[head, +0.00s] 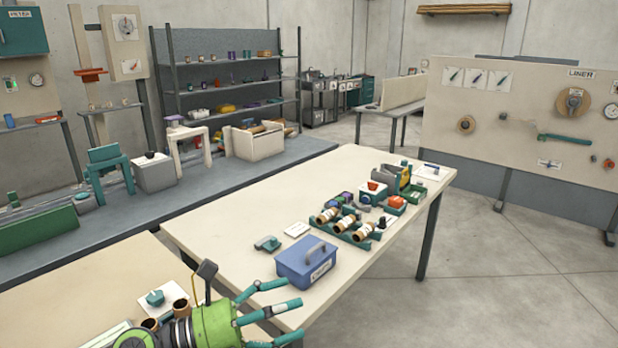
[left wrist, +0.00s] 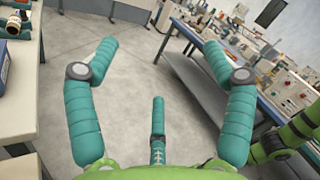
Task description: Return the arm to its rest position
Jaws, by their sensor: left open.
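My left gripper (head: 278,312) is at the bottom of the head view, green with teal fingers. It is in front of the blue box with a handle (head: 305,264) and the near edge of the cream table (head: 240,200). In the left wrist view the same gripper (left wrist: 160,62) has its fingers spread wide. Nothing is between them, only grey floor beyond. A green and dark arm part of mine shows at the right edge of that view. My right gripper cannot be made out in either view.
The cream table holds a teal rack with copper-coloured rolls (head: 345,225) and several small parts. A second table at lower left carries a white card with a teal piece (head: 155,298). A panel board (head: 520,120) stands at right. Open floor (head: 500,270) lies between.

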